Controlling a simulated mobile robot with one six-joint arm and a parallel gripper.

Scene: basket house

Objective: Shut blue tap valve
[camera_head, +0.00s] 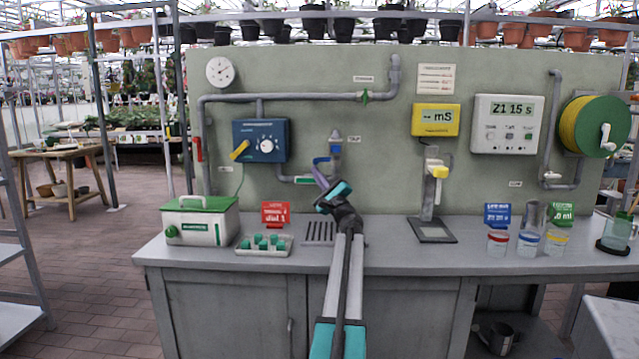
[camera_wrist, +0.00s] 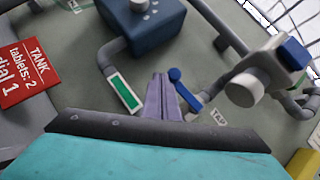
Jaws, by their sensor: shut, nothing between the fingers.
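The blue tap (camera_head: 337,137) is fixed on the grey-green wall panel; its grey body and blue cap show at the right of the wrist view (camera_wrist: 292,53). A blue lever (camera_head: 321,160) sits at the tap, and in the wrist view (camera_wrist: 184,91) it lies just right of my fingers. My gripper (camera_head: 319,177) is shut and empty, its purple fingers pointing up at the wall just below the lever. In the wrist view the fingertips (camera_wrist: 159,78) are close beside the lever; I cannot tell whether they touch. The valve's setting is not clear.
A blue box with a dial and yellow handle (camera_head: 260,141) is left of the tap. A pipe with a green section (camera_head: 304,180) runs below it. A red sign (camera_head: 276,213), a tray of green-topped items (camera_head: 264,243) and a grate (camera_head: 319,232) are on the bench.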

